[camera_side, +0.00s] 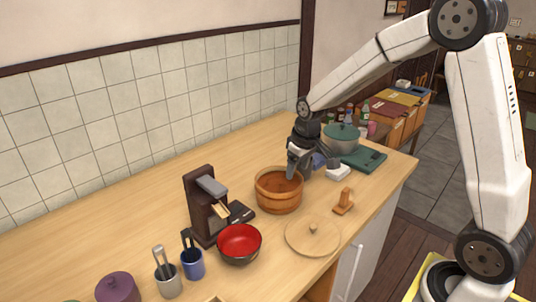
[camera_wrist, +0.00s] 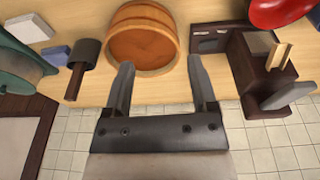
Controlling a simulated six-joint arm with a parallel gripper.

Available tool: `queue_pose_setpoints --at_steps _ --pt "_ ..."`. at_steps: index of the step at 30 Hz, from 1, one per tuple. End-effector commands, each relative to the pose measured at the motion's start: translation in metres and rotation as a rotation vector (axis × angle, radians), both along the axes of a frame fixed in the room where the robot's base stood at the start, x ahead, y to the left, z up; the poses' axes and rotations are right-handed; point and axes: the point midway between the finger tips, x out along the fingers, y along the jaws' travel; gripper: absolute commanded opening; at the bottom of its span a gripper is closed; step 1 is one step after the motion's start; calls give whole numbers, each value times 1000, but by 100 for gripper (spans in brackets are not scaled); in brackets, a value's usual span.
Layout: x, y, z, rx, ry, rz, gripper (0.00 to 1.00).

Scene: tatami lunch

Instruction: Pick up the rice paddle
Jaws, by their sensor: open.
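I cannot tell for certain which thing is the rice paddle. At the front left in the side view, a grey utensil (camera_side: 159,256) stands in a grey cup (camera_side: 170,286) and a dark-handled utensil (camera_side: 186,238) stands in a blue cup (camera_side: 193,266); either's lower end is hidden. My gripper is far from both cups.
A dark brown stand (camera_side: 203,215) and a red bowl (camera_side: 240,243) stand left of the tub. A wooden lid (camera_side: 313,250) and small wooden holder (camera_side: 343,203) lie in front. A green pot (camera_side: 340,138) stands behind right. The counter's back left is clear.

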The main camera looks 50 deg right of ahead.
Motion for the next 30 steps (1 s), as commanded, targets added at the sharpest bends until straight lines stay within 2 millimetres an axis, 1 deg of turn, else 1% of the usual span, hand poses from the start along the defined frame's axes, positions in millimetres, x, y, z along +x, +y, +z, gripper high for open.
queue_pose_setpoints --at_steps 1,6,11,15,21,24,27,30 --pt "11 -11 0 0 4 -5 74" --pt "43 -43 2 0 18 -5 74" --pt "69 -76 3 2 29 -4 74" --pt "88 -107 3 5 37 -5 74" --pt "107 -152 0 10 50 -1 74" --pt "112 -173 -2 13 56 1 74" --pt "116 -191 -4 15 59 4 74" --pt "118 -203 -5 17 62 7 74"
